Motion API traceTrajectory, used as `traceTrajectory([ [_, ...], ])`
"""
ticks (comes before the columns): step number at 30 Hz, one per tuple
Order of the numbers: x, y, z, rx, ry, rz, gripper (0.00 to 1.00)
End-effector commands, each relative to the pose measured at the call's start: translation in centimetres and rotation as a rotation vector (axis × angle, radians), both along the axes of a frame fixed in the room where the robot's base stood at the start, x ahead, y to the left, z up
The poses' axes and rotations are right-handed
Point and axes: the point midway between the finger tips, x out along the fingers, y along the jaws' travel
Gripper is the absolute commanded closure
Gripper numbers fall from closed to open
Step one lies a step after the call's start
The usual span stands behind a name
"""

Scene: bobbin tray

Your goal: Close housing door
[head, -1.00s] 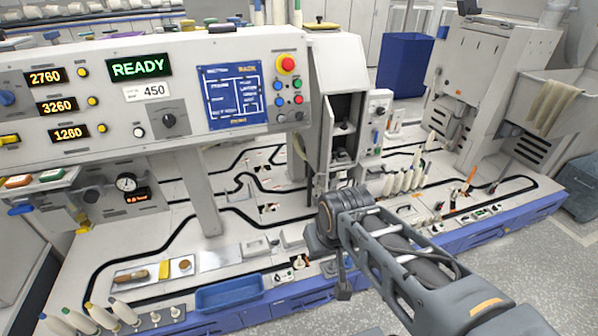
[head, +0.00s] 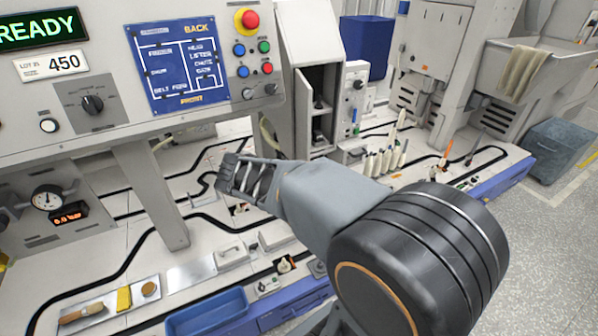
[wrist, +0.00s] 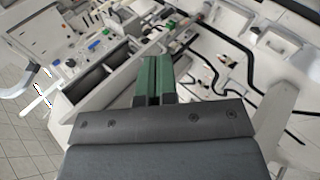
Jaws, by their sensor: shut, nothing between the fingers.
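The housing (head: 300,62) is a tall pale cabinet near the middle of the head view. Its front shows a dark upright opening (head: 320,92), so it stands open. I cannot clearly make out the door panel's edges. My gripper (wrist: 154,62) shows in the wrist view as two green fingers, shut with nothing between them. A pale box with a dark recess lies left of the fingers there, and it may be the housing.
A control console (head: 100,95) with a READY display stands at the left. A row of white bobbins (head: 385,160) stands right of the housing. A blue tray (head: 207,313) sits at the front edge. A blue bin (head: 366,45) stands behind.

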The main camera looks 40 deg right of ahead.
Motion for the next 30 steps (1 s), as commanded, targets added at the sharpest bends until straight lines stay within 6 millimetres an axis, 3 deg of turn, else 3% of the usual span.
traceTrajectory([
  [1,1.8,-1.0,-2.9,-0.111,0.007,0.014,1.00],
  [6,7.5,-3.1,-4.2,-0.452,-0.041,0.075,1.00],
  [12,12.2,-3.0,-4.7,-0.702,-0.125,0.151,1.00],
  [20,14.7,-3.8,-4.6,-0.802,-0.171,0.190,1.00],
  [30,16.9,-9.6,-4.5,-0.802,-0.169,0.188,1.00],
])
